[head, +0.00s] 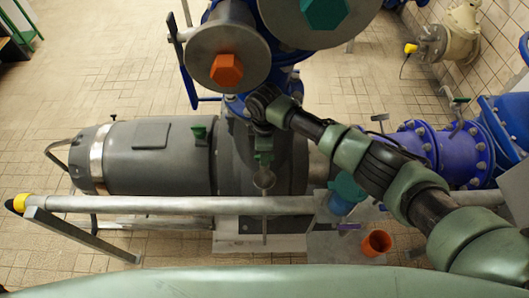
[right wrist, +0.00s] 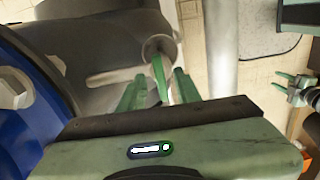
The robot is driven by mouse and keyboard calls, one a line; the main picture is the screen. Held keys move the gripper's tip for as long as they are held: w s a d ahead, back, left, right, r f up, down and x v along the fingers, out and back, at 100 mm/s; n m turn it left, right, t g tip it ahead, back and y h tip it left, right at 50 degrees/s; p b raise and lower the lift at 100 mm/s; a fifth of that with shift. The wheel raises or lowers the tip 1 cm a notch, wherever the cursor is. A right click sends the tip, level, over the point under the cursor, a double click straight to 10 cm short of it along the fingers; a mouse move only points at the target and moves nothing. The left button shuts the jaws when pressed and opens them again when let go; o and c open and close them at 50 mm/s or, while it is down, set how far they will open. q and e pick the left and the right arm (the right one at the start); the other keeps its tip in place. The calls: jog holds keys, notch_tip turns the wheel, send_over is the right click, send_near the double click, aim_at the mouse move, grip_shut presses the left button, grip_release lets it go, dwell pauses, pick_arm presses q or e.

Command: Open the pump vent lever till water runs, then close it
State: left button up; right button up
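The pump vent lever (right wrist: 159,75) is a thin green bar on a round grey disc (right wrist: 158,47) at the pump's side. In the right wrist view it lies between the two green fingers of my right gripper (right wrist: 158,92), with gaps showing on both sides. In the head view my right gripper (head: 263,158) points down over the dark grey pump (head: 160,158) and hides most of the lever. No running water shows. What looks like my left gripper (right wrist: 294,84) is at the right edge of the right wrist view, empty, its green prongs apart; the head view does not show it.
A metal rail (head: 160,205) with a yellow end runs in front of the pump. An orange cup (head: 376,242) stands at the lower right, near a teal-and-blue fitting (head: 346,192). Blue pipes (head: 410,145) lie right; round flanges with orange and green hexagons overhang the pump.

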notch_tip(320, 180, up, 8)
jog(key=shift+f+b, duration=0.1)
jog(key=shift+b, duration=0.55)
jog(key=shift+s+f, duration=0.1)
dwell(0.4)
